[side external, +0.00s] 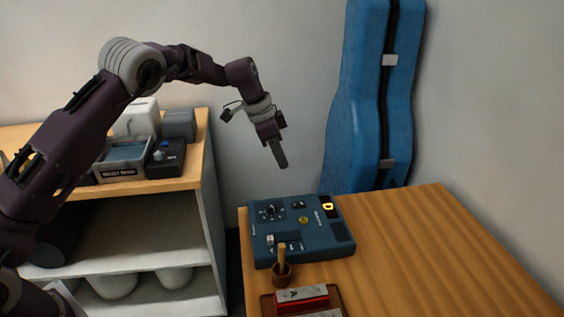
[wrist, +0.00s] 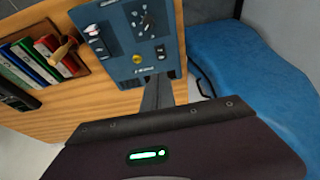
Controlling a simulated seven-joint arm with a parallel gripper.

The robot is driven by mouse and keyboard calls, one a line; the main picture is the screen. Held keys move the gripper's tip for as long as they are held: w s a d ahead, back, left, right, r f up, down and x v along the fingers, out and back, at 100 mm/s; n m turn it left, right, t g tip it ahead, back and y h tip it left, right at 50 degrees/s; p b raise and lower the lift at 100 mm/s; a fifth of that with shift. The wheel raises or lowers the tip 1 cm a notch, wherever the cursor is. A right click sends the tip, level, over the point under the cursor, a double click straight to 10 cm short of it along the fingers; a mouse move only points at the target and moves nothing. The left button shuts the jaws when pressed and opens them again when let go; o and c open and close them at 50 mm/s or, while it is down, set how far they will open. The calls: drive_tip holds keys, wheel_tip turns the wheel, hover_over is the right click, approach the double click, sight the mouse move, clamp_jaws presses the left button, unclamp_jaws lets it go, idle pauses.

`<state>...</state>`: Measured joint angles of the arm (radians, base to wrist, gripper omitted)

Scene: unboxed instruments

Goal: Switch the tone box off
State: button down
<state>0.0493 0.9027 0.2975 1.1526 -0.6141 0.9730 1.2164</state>
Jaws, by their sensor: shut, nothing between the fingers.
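The tone box is a flat dark-blue unit (side external: 290,228) on the wooden table. Its top has a dark dial (side external: 270,211), a yellow button (side external: 303,219), a white-capped control (side external: 270,240) and a small dark control (side external: 298,204).
A brown tray (side external: 268,303) of coloured bars is nearer the front. A tall blue case (side external: 352,120) leans behind the table. A shelf (side external: 185,183) stands left. The table's right side is clear.

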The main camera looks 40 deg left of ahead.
sight(295, 206)
drive_tip(key=shift+w+d+r, duration=0.15)
drive_tip(key=shift+w+d, duration=0.3)
drive_tip(key=x, duration=1.4)
drive_tip(key=shift+s+a, duration=0.35)
drive_tip(key=shift+w+d+f, duration=0.1)
drive_tip(key=shift+f, duration=0.25)
drive_tip(key=shift+s+a+f, duration=0.3)
drive_tip(key=shift+s+a, duration=0.4)
drive_tip(key=shift+s, duration=0.1)
drive_tip(key=shift+r, duration=0.1)
